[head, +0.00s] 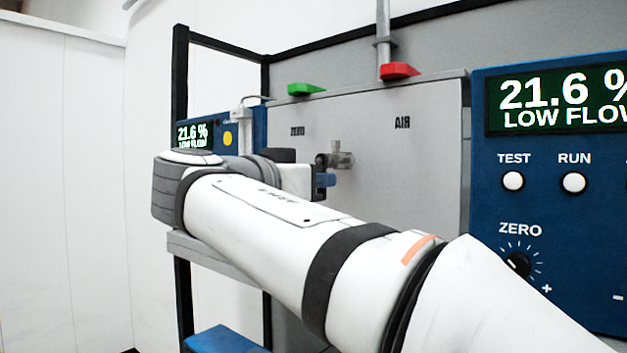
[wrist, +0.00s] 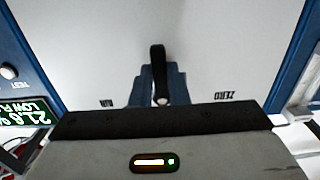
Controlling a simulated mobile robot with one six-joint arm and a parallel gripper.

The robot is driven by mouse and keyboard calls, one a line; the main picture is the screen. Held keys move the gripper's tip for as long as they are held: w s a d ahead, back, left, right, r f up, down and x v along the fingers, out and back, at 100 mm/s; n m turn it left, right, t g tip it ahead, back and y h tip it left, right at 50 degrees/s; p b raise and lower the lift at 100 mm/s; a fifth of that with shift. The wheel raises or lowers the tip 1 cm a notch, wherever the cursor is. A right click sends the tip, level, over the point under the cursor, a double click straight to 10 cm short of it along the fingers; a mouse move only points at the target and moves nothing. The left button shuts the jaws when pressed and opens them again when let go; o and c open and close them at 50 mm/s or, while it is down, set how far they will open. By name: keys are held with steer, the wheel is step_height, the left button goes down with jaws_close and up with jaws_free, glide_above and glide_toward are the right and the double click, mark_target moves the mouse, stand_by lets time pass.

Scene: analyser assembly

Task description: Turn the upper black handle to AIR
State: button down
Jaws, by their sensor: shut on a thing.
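The upper black handle (wrist: 158,60) stands in the middle of the grey panel in the wrist view. Its long end points to the top of that picture, between the ZERO label (wrist: 230,96) and the AIR label (wrist: 106,103). My gripper (wrist: 160,86) is shut on it, with a blue finger on each side. In the head view my gripper (head: 325,181) is at the panel, just below a metal valve fitting (head: 343,158). The handle cannot be made out there. ZERO (head: 298,131) is to the left and AIR (head: 402,124) to the right.
A green lever (head: 306,89) and a red lever (head: 399,71) sit at the panel's top edge. A blue analyser (head: 545,180) with knobs stands at the right. Another blue unit (head: 259,130) is at the left, by a black frame post (head: 181,75).

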stand_by(0.3)
steer(key=shift+s+d+n, duration=0.1)
steer(key=shift+n, duration=0.2)
steer(key=n, duration=0.4)
steer(key=s+d+r+n, duration=0.1)
steer(key=n, duration=0.3)
steer(key=d+r+n, duration=0.1)
steer(key=n, duration=0.3)
steer(key=shift+s+n, duration=0.25)
steer(key=shift+n, duration=0.05)
steer(key=shift+s+r+n+p, duration=0.1)
steer(key=shift+r+n+p, duration=0.15)
steer(key=shift+n+p, duration=0.65)
steer(key=shift+r+n+p, duration=0.25)
steer(key=shift+n+p, duration=0.15)
steer(key=shift+n, duration=1)
